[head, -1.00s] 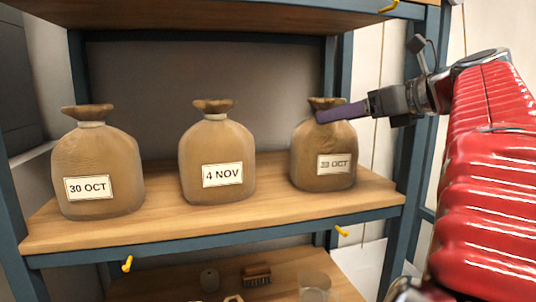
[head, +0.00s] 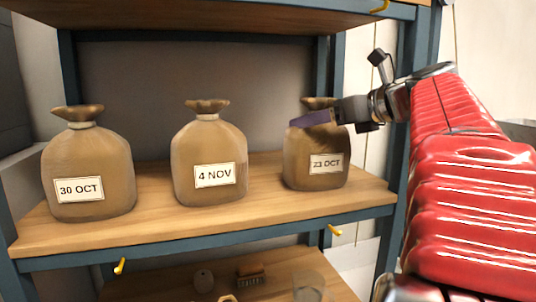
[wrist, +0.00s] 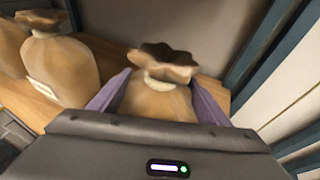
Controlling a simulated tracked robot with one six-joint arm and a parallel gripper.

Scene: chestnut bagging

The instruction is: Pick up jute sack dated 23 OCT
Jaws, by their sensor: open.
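The jute sack labelled 23 OCT (head: 316,168) stands upright at the right end of the wooden shelf, its neck gathered under a flared top. My gripper (head: 312,118) reaches in from the right at the height of its shoulder and neck. In the wrist view, the open purple fingers (wrist: 158,88) lie on either side of the upper part of the same sack (wrist: 158,102). The sack still rests on the shelf. Whether a finger touches it I cannot tell. Part of its neck is hidden behind a finger in the head view.
Sacks labelled 4 NOV (head: 209,150) and 30 OCT (head: 88,160) stand to the left on the same shelf (head: 150,222). A shelf post (head: 408,130) is close on the right, and an upper board (head: 200,18) is overhead. A brush (head: 250,272) lies below.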

